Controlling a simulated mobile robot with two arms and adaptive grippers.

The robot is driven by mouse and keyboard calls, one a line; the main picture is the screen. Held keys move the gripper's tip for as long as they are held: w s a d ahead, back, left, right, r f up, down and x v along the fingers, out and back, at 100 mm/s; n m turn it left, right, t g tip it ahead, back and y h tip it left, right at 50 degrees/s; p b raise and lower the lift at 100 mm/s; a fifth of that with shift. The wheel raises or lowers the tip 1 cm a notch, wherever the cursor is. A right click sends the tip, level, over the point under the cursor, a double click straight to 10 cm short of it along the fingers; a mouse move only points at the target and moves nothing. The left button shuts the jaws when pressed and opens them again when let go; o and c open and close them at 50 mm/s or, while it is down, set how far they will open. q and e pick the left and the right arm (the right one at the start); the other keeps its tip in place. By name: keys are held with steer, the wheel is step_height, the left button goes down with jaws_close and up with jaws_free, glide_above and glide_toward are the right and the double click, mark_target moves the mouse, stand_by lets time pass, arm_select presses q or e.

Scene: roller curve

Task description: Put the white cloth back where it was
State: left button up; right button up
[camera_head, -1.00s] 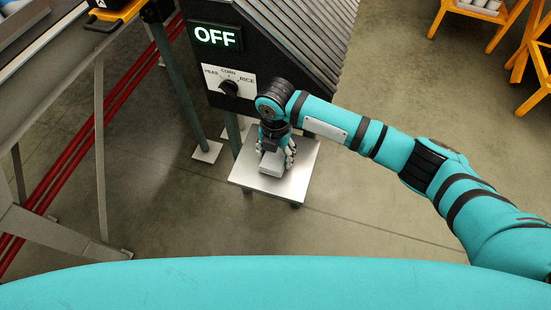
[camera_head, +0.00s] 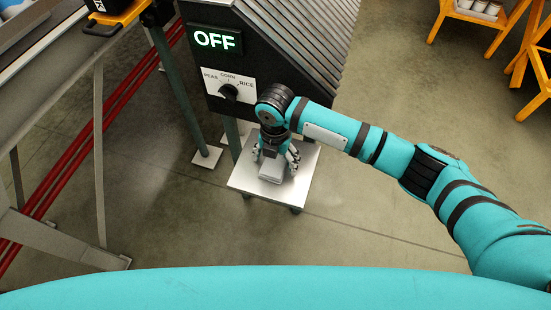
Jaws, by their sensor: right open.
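The white cloth (camera_head: 272,172) looks like a small folded pale block. It rests on the small metal-topped table (camera_head: 246,185) in front of the dark machine. My right gripper (camera_head: 275,162) is directly above the cloth, pointing down, with its fingers spread to either side of it. It is open. The far part of the cloth is hidden behind the gripper, and I cannot tell whether the fingers touch it. My left gripper is not in view.
The dark machine (camera_head: 205,80) has a lit OFF sign (camera_head: 216,40) and a dial (camera_head: 229,92) marked PEAS, CORN, RICE. A grey metal frame (camera_head: 98,150) and red rails (camera_head: 100,125) stand at left. Orange racks (camera_head: 470,22) are at upper right. Floor right of the table is clear.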

step_height(320, 180, up, 12)
stand_by(0.4)
stand_by(1.2)
